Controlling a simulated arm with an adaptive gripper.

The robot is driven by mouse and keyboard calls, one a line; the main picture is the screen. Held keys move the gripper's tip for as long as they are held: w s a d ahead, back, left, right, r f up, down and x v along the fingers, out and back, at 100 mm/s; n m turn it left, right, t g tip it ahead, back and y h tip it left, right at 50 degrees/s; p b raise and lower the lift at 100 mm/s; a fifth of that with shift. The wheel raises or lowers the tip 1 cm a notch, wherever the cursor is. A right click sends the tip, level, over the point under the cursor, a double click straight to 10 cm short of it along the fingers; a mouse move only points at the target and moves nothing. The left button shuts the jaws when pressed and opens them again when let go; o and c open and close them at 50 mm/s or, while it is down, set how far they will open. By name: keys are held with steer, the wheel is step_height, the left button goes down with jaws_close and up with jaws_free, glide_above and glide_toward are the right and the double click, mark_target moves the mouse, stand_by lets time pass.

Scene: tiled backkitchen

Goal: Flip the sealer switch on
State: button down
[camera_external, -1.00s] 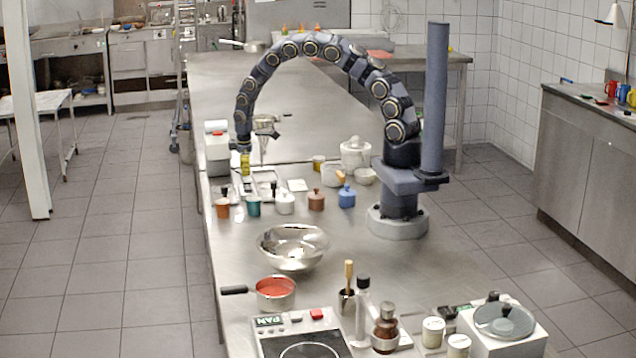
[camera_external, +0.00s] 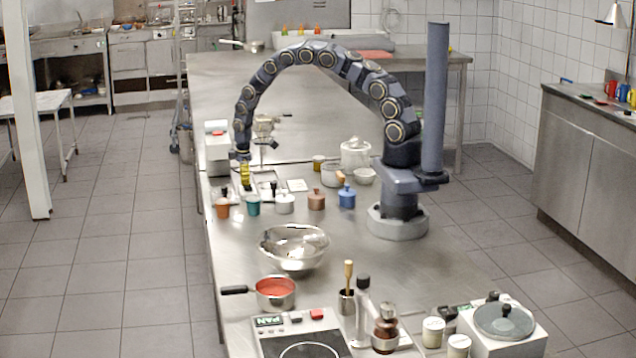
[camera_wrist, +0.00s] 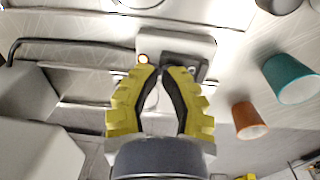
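The sealer shows in the wrist view as a pale housing (camera_wrist: 178,46) with a small orange-lit round spot (camera_wrist: 143,59) and a dark switch area (camera_wrist: 188,68) on its face. The switch's position is not clear. My gripper (camera_wrist: 162,72) has yellow ribbed fingers with dark inner pads. Its tips come together just in front of the switch face, with nothing seen between them. Contact with the switch cannot be told. In the external view my gripper (camera_external: 245,174) points down over the far left end of the steel table, where the sealer is small and partly hidden.
An orange cup (camera_wrist: 249,119) and a teal cup (camera_wrist: 292,78) stand right of the fingers in the wrist view. A white machine (camera_external: 217,157) stands close behind my gripper. Several small jars and a steel bowl (camera_external: 293,248) stand nearer on the table.

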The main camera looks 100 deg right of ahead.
steer(key=shift+r, duration=0.15)
steer(key=shift+r, duration=0.7)
step_height(320, 180, up, 14)
steer(key=d, duration=0.2)
stand_by(0.3)
stand_by(0.5)
